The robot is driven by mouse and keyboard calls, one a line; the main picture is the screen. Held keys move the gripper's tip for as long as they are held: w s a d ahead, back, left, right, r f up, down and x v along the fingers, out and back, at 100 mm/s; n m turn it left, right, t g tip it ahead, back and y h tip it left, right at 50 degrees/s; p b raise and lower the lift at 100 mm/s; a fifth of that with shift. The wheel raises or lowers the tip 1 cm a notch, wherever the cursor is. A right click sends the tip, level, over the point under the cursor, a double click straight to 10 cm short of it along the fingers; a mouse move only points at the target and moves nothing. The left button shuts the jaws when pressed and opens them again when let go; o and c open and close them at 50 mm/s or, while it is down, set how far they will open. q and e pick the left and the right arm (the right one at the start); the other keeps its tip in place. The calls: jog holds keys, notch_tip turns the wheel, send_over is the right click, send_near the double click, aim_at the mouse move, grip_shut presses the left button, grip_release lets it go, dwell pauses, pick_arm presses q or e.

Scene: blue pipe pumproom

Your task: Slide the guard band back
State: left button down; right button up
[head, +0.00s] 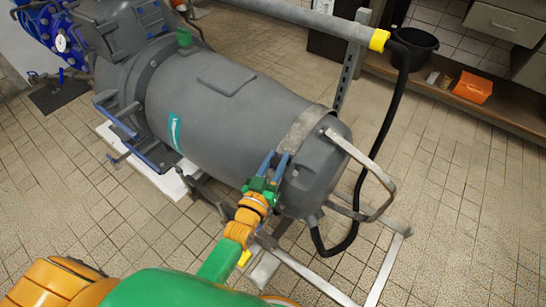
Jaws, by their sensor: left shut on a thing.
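The guard band (304,127) is a light grey metal strip that wraps around the right end of the large dark grey motor housing (220,105). My left gripper (276,160) comes up from the bottom, with its blue fingers at the lower front part of the band. It is shut on the band there, and the fingers hide the part between them. A bent metal bar (372,165) loops out from the housing's end, to the right of the band. My right gripper is not in view.
A black hose (386,130) hangs from the yellow-ended pipe (378,40) and curves under the housing's right end. A metal floor frame (385,268) lies below. A black bucket (414,45) and an orange box (472,87) stand at the back right. The tiled floor at right is clear.

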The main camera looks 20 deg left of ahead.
pick_arm(q)
jog(key=c, duration=0.5)
grip_release()
jog(key=shift+s+d+f, duration=0.1)
jog(key=shift+d+f, duration=0.05)
jog(key=shift+d, duration=0.1)
jog(key=shift+c, duration=0.2)
jog(key=shift+s+a, duration=0.1)
jog(key=shift+s, duration=0.15)
jog(key=s, duration=0.2)
jog(key=s+p, duration=0.1)
jog(key=s, duration=0.3)
jog(key=shift+a, duration=0.3)
jog(key=shift+s, duration=0.25)
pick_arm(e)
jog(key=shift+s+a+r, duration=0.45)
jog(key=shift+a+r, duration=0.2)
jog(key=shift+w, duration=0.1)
